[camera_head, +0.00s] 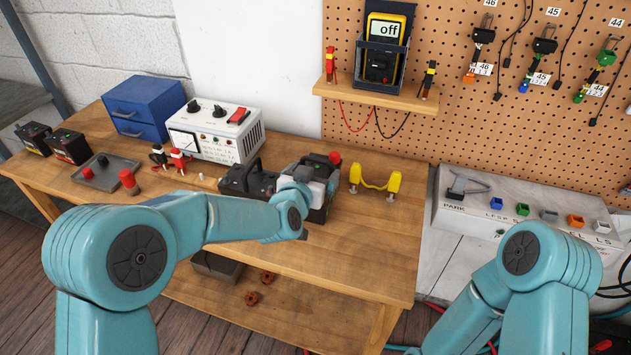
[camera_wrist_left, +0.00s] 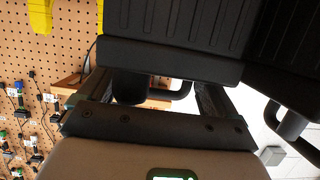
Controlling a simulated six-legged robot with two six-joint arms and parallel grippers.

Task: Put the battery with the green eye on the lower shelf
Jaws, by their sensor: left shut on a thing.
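My left gripper (camera_head: 305,178) is shut on a black battery (camera_head: 319,213) with a red terminal cap, at the front middle of the bench. The left wrist view shows the battery's dark ribbed body (camera_wrist_left: 185,45) close up, with my left gripper's fingers (camera_wrist_left: 155,92) on either side of a black part of it. Another black battery (camera_head: 240,182) with a carry handle is just to its left. I cannot make out a green eye on either. The lower shelf (camera_head: 300,311) is under the bench top. My right arm shows at the lower right, its gripper out of view.
A yellow strap-like carrier (camera_head: 375,182) stands right of the held battery. A white charger (camera_head: 215,132), a blue drawer box (camera_head: 145,108) and small batteries (camera_head: 70,147) stand to the left. A dark box (camera_head: 217,265) and copper-coloured pieces (camera_head: 252,298) are on the lower shelf.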

